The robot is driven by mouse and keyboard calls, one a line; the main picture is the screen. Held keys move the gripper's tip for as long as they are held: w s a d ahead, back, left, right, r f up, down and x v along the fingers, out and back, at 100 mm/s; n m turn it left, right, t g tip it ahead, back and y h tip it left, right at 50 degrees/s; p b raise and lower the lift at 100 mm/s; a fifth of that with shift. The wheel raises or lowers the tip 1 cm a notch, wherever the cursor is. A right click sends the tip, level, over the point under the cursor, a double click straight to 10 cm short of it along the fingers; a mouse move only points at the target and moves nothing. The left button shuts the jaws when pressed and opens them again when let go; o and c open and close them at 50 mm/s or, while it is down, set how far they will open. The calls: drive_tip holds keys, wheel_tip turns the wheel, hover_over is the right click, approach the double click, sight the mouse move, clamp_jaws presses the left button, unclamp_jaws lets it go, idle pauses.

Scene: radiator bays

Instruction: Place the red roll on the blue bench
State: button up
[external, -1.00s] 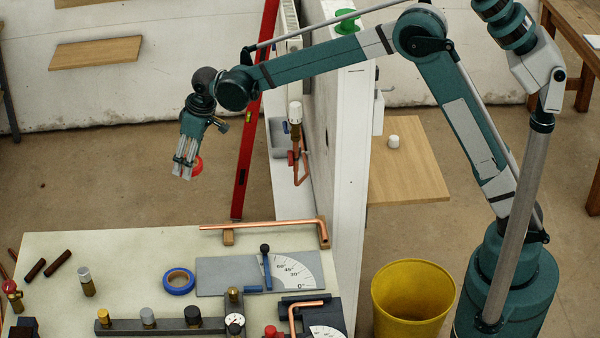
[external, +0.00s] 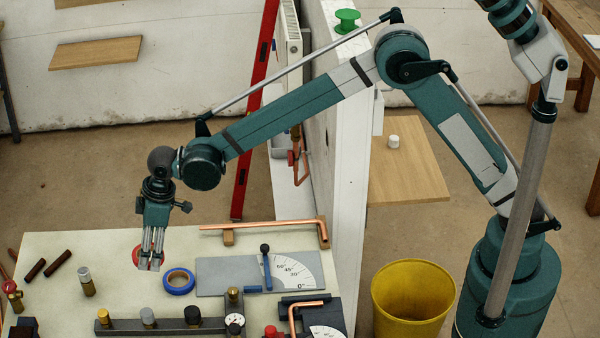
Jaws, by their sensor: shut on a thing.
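The red roll (external: 136,256) is mostly hidden behind the fingers of my gripper (external: 149,265); a red edge shows at their left. My gripper is shut on it and points down over the far left part of a workbench. The bench top (external: 70,307) looks pale cream, not blue. No bench with a blue top shows. I cannot tell whether the roll touches the surface or hangs just above it. A blue roll of tape (external: 179,282) lies flat on the bench, a little right of my gripper.
A copper pipe (external: 265,225) lies along the bench's far edge. A grey angle plate (external: 225,277) lies right of the blue roll. Dark rods (external: 57,263) and a capped valve (external: 86,283) are at left. A white wall panel (external: 345,200) and yellow bucket (external: 411,300) stand right.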

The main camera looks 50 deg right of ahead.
drive_tip(key=shift+n, duration=0.5)
drive_tip(key=s+a, duration=0.1)
drive_tip(key=a, duration=0.1)
drive_tip(key=s+a, duration=0.2)
drive_tip(key=s+a+f, duration=0.1)
drive_tip(key=s, duration=0.1)
drive_tip(key=shift+a, duration=0.4)
drive_tip(key=shift+c, duration=0.2)
hover_over(151, 305)
drive_tip(key=shift+s+d+f, duration=0.15)
drive_tip(key=shift+d+f, duration=0.05)
drive_tip(key=shift+f, duration=1.35)
drive_tip(key=shift+s+d+f, duration=0.1)
drive_tip(key=shift+d+f, duration=0.05)
drive_tip(key=shift+f, duration=1.4)
drive_tip(key=shift+f, duration=1.85)
drive_tip(key=shift+f, duration=0.15)
drive_tip(key=o, duration=0.7)
